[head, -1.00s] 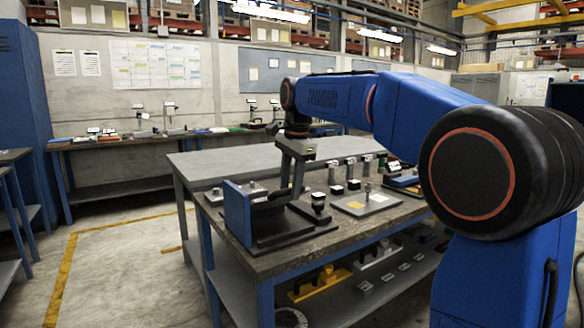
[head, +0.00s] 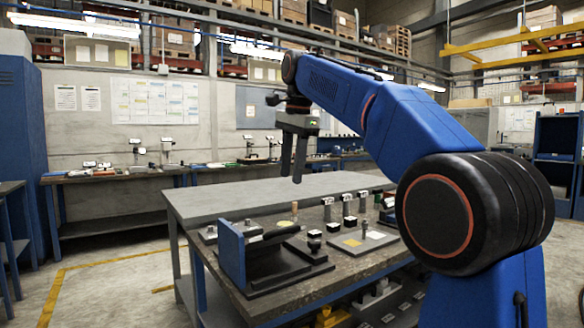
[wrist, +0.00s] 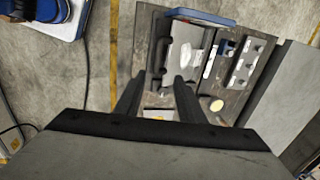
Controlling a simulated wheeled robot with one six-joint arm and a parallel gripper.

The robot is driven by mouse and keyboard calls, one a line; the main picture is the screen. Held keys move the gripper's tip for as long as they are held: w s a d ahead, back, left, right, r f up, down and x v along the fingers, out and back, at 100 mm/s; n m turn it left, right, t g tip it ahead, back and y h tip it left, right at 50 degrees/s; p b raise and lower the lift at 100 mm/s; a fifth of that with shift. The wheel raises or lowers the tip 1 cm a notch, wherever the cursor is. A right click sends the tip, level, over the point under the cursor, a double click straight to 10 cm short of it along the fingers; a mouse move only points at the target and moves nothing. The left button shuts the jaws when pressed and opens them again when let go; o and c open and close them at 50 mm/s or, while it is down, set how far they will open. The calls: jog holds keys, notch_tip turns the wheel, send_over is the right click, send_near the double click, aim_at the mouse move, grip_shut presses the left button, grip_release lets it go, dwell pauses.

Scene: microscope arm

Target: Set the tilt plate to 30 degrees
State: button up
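The tilt fixture stands at the near left corner of the workbench, with a blue upright plate (head: 231,254) and a black base (head: 290,272). A dark bar-like part (head: 276,234) sticks out from the upright to the right, slightly raised; I cannot read its angle or tell if it is the tilt plate's edge. In the wrist view the fixture's blue edge (wrist: 204,18) shows at the top.
A grey plate with a post (head: 362,240) and several small upright holders (head: 347,205) stand farther right and back. The grey table (head: 260,195) behind is mostly bare.

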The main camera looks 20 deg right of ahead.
jog(key=shift+r, duration=0.3)
jog(key=shift+d, duration=0.1)
jog(key=c, duration=0.8)
jog(key=shift+d+n, duration=0.15)
jog(key=shift+n, duration=0.25)
grip_shut()
jog(key=w+d+f+n+t+y, duration=0.15)
jog(key=d+n, duration=0.45)
jog(key=n, duration=1)
jog(key=shift+t+y, duration=0.25)
jog(key=shift+y, duration=0.2)
jog(key=x, duration=1)
jog(key=shift+w+a+r, duration=0.15)
jog(key=shift+w, duration=0.15)
jog(key=shift+s+f, duration=0.6)
jog(key=shift+f, duration=0.35)
jog(key=shift+s+f, duration=0.3)
jog(key=shift+f, duration=0.45)
